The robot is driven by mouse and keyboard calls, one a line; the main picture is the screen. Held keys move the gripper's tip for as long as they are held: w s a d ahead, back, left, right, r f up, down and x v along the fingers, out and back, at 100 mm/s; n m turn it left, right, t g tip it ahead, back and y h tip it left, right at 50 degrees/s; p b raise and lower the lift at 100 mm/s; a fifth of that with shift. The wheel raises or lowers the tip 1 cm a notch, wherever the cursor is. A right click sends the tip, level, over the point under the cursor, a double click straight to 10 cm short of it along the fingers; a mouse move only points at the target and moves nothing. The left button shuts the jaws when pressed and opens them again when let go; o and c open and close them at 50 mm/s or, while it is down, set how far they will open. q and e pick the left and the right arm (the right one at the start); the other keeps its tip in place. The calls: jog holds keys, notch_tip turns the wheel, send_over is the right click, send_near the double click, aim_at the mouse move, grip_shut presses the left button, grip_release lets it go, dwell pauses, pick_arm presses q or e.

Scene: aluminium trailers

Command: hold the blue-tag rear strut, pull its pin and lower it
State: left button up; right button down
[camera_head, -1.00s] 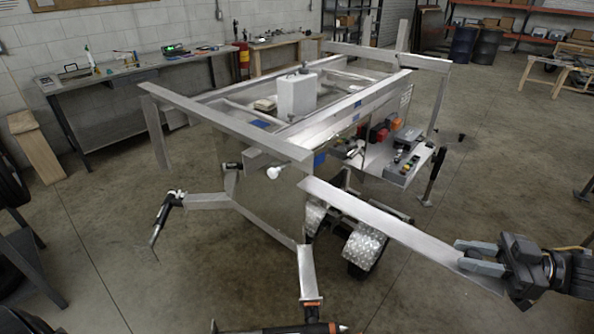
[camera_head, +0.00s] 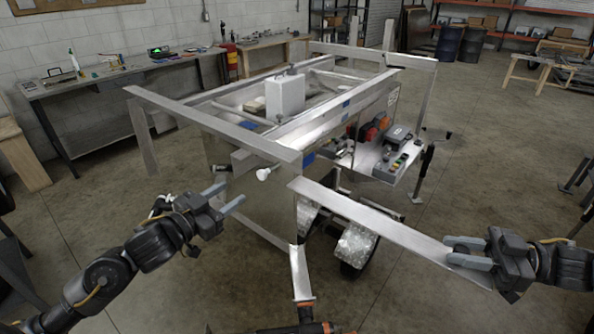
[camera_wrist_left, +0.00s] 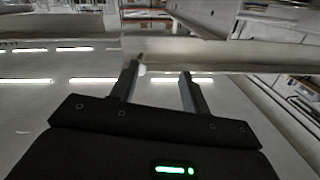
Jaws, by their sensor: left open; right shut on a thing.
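The strut (camera_head: 370,217) is a long flat aluminium bar, slanting down to the right from the trailer frame's near corner. My right gripper (camera_head: 452,250) is shut on its outer lower end. A blue tag (camera_head: 307,157) shows on the frame just above the strut's upper end. A pale round-headed knob (camera_head: 264,174), which looks like the pin, sticks out left of that corner. My left gripper (camera_head: 231,197) is open and empty, just left of and below the knob. In the left wrist view its fingers (camera_wrist_left: 161,76) are apart before a metal bar, with a small pale round thing by the left finger.
The trailer's top frame (camera_head: 215,124) carries a white box (camera_head: 286,96). A workbench (camera_head: 110,78) stands along the left wall.

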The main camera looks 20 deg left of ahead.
aim_at(260, 176)
pick_arm(q)
jog(key=shift+n+h, duration=0.4)
jog(key=shift+n, duration=0.5)
jog(key=s+d+r, duration=0.2)
jog(key=shift+s+d+r, duration=0.15)
jog(key=shift+d+r, duration=0.15)
jog(key=shift+d, duration=0.1)
jog(key=x, duration=1.2)
grip_shut()
